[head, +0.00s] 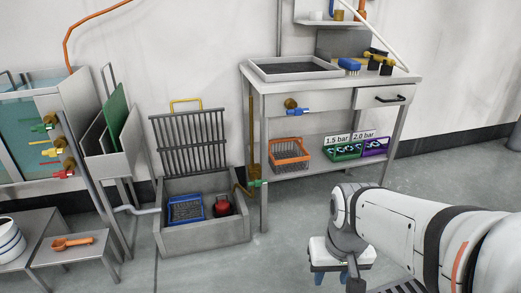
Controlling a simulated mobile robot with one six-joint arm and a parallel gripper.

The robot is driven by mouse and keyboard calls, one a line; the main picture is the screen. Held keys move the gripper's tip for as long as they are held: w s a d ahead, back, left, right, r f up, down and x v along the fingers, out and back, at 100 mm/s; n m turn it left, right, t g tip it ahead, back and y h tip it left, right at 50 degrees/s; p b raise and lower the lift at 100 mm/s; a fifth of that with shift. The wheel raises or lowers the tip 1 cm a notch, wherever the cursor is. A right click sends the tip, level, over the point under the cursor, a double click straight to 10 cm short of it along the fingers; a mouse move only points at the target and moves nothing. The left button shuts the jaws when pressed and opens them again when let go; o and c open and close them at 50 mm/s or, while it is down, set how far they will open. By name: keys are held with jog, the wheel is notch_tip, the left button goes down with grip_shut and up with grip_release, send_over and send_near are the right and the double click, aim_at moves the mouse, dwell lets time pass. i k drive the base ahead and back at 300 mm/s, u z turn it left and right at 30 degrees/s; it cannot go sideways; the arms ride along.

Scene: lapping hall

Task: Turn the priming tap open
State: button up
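Several taps are in view, and no label shows which is the priming tap. A brass tap with a blue handle (292,111) is on the front of the workbench. A green-handled tap (255,183) is low on the brass pipe by the bench's left leg. On the tank at left are taps with a green handle (42,127), a yellow handle (52,153) and a red handle (62,174). My gripper (331,279) points down at the bottom, well apart from all taps. Its blue fingers look spread with nothing visible between them; their surroundings are partly cut off.
The workbench (345,84) holds a tray (295,69); an orange basket (290,153), a green basket (343,150) and a purple one (375,147) sit on its shelf. A grey sink (205,237) holds a blue basket (185,209) and a red can (223,206). Floor before the bench is clear.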

aim_at(257, 183)
jog(key=i, duration=1)
jog(key=z, duration=0.05)
